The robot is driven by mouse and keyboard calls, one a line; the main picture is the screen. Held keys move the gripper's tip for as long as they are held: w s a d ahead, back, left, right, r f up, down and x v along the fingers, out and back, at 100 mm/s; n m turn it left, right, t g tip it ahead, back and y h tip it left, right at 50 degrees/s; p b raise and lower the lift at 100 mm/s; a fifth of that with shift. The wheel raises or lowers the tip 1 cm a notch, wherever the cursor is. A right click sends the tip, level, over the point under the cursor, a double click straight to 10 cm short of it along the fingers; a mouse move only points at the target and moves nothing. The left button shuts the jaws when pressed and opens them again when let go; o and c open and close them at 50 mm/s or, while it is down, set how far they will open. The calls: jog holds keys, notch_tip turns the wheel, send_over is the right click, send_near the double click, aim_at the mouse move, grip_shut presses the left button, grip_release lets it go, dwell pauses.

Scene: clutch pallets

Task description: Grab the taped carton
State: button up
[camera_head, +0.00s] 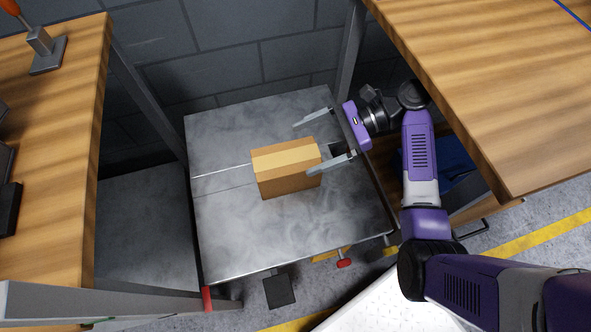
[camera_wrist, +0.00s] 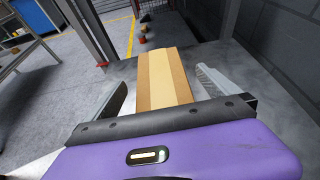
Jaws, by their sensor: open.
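The taped carton (camera_head: 287,168) is a brown box with a paler tape strip along its top. It sits on a grey metal table top (camera_head: 225,230) in the head view. My gripper (camera_head: 314,143) is open, reaching in from the right, with its two fingers apart at the carton's right end. In the wrist view the carton (camera_wrist: 163,80) lies ahead of the purple gripper body, between the two fingers (camera_wrist: 160,92). Whether the fingers touch the carton's sides cannot be told. The carton's underside is hidden.
Wooden workbenches stand at left (camera_head: 60,110) and right (camera_head: 490,70), higher than the metal table. A grey block wall (camera_head: 220,45) is behind. Metal posts (camera_head: 145,100) rise near the table's back corners. The table top around the carton is bare.

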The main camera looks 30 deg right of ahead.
aim_at(285, 158)
jog(key=shift+s+d+f, duration=0.1)
jog(key=shift+d+f, duration=0.15)
jog(key=shift+d, duration=0.15)
jog(key=shift+f, duration=0.1)
jog(key=shift+b+x, duration=1.35)
jog(key=shift+x, duration=2.25)
jog(key=shift+s, duration=0.1)
jog(key=shift+c, duration=0.4)
jog(key=c, duration=1.8)
jog(key=shift+c, duration=0.6)
jog(key=shift+r, duration=0.3)
